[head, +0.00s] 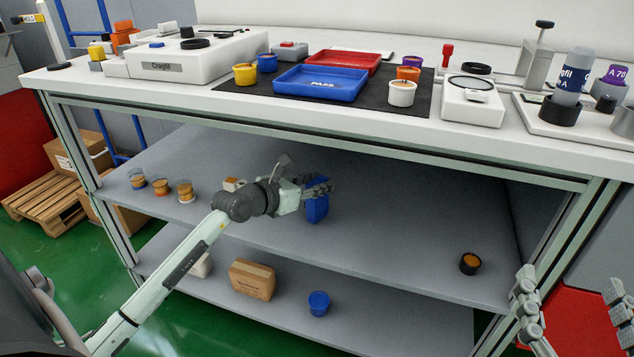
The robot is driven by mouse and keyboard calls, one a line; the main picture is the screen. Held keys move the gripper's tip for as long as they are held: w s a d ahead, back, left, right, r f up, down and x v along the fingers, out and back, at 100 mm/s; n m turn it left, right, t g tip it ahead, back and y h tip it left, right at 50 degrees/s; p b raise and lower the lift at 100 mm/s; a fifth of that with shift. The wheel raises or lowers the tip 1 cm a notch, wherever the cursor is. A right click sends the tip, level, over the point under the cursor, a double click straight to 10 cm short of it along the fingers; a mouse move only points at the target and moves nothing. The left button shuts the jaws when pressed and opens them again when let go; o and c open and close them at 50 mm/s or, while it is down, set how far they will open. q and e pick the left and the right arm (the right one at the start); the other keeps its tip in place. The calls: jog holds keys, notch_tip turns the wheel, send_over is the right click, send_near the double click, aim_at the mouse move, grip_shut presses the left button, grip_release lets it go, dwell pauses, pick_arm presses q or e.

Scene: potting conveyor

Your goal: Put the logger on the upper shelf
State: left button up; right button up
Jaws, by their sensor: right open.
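My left gripper (318,188) is over the upper shelf (400,235) under the bench. It is shut on a blue box-shaped item (316,208), which looks like the logger. The item is upright, partly covered by the fingers; I cannot tell whether its bottom touches the shelf. A small white and orange block (234,184) lies on the shelf behind my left wrist, partly hidden. My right gripper (572,298) is at the lower right, its fingers wide apart and empty, in front of the bench's right leg.
Several amber jars (161,186) stand at the shelf's left end, and a dark pot (469,263) near its right front. The bench top (290,110) hangs over the shelf. A cardboard box (252,280) and blue pot (319,303) sit below. The shelf's middle right is clear.

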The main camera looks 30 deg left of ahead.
pick_arm(q)
jog(key=shift+o, duration=0.7)
jog(key=shift+r, duration=0.15)
jog(key=p+v, duration=0.1)
jog(key=v, duration=1)
jog(key=s+d+r+n+t+h, duration=0.25)
jog(key=d+r+n, duration=0.25)
jog(key=d+n, duration=0.25)
jog(key=s+d+r+n+t+h, duration=0.1)
jog(key=d+r+n+t, duration=0.2)
jog(key=d+r+n, duration=0.35)
jog(key=s+d+f+n+g, duration=0.2)
jog(key=d+f+n, duration=0.1)
jog(key=d+n, duration=0.4)
jog(key=s+d+f+n+g, duration=0.1)
jog(key=d+n, duration=0.5)
jog(key=n, duration=0.7)
notch_tip(320, 180, down, 3)
jog(key=shift+s+d+r+g+y, duration=0.15)
jog(key=shift+s+d+g+y, duration=0.2)
jog(key=shift+s+d+y, duration=0.15)
pick_arm(e)
jog(key=f+g, duration=0.1)
jog(key=d+f+g+h, duration=0.1)
jog(key=f, duration=0.1)
jog(key=d+f+h, duration=0.1)
jog(key=f, duration=0.1)
jog(key=shift+w+d+f+g, duration=0.1)
jog(key=shift+w+f+g, duration=0.15)
jog(key=shift+w+g, duration=0.15)
